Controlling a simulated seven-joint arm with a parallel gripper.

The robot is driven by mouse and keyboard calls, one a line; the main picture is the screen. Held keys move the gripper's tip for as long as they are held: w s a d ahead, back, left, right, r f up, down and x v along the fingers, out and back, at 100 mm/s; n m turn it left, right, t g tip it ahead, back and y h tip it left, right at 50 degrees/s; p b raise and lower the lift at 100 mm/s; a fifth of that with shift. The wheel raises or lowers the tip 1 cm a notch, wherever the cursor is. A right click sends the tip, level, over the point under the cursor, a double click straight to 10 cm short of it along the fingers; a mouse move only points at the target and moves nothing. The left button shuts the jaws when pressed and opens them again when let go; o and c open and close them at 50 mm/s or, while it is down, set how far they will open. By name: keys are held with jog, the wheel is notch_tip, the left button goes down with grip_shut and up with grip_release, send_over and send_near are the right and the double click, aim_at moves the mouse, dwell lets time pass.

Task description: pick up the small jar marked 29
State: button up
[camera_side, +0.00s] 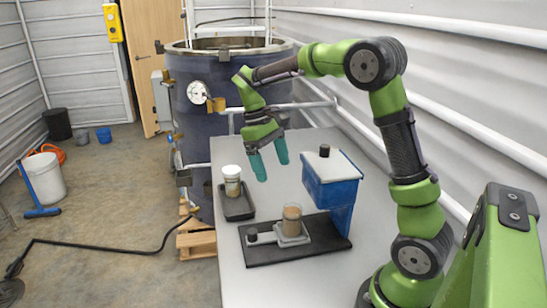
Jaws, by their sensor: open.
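A small jar (232,183) with a white lid stands upright in a shallow black tray (239,206) at the left edge of the table. Its marking is too small to read. My gripper (269,165), with two teal fingers, is open and empty. It hangs above the table, to the right of the jar in the picture and apart from it, with its fingers pointing down.
A black base (268,255) in front carries a brown-filled beaker (292,222). A large dark tank (205,115) stands behind. The table's near end (260,290) is clear.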

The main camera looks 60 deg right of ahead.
jog(key=r, duration=0.2)
jog(key=n, duration=0.1)
send_near(299, 233)
jog(key=shift+g, duration=0.4)
jog(key=f, duration=0.3)
jog(key=d+f, duration=0.1)
jog(key=f, duration=0.1)
jog(key=shift+s, duration=0.3)
